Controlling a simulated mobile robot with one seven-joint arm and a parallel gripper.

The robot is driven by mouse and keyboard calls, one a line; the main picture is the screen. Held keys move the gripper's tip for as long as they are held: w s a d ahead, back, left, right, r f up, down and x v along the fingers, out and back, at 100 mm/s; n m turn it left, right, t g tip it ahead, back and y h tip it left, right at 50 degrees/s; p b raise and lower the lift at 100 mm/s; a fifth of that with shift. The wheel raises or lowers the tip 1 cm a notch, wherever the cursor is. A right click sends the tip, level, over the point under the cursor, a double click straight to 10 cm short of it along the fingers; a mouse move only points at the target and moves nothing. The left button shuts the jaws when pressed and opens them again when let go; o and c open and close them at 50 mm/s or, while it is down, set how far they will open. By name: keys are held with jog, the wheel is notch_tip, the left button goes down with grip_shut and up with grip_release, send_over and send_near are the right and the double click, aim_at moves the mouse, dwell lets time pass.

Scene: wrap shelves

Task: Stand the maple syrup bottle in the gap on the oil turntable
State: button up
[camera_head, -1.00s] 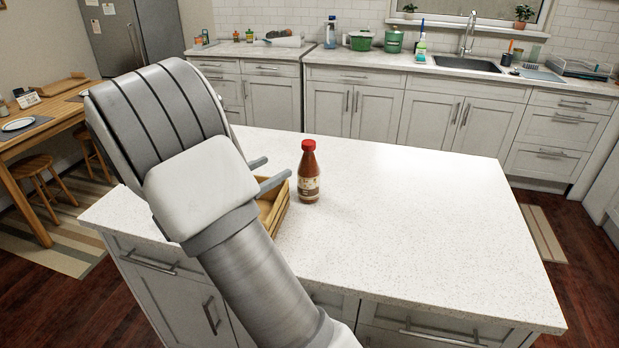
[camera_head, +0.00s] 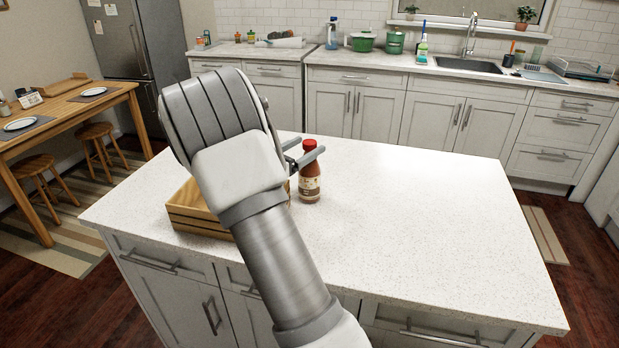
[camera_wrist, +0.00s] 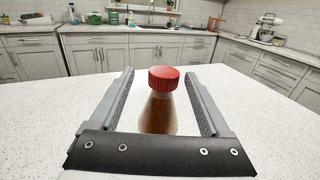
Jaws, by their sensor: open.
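A brown bottle with a red cap and a pale label (camera_head: 309,185) stands upright on the white island counter. In the wrist view the bottle (camera_wrist: 159,108) is between the two fingers of my gripper (camera_wrist: 160,90), with room on both sides. In the head view my gripper (camera_head: 306,155) is at the height of the bottle's upper part, and a finger covers part of its neck. My gripper is open and holds nothing. No turntable can be made out in either view.
A wooden crate (camera_head: 196,217) sits on the island counter (camera_head: 420,230) left of the bottle, partly hidden behind my arm. The counter right of the bottle is clear. A back counter with a sink (camera_head: 468,65) and several items lies beyond.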

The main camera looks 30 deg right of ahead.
jog(key=x, duration=0.4)
jog(key=shift+d, duration=0.3)
jog(key=shift+s+r, duration=0.1)
jog(key=shift+c, duration=0.2)
grip_shut()
dwell(0.9)
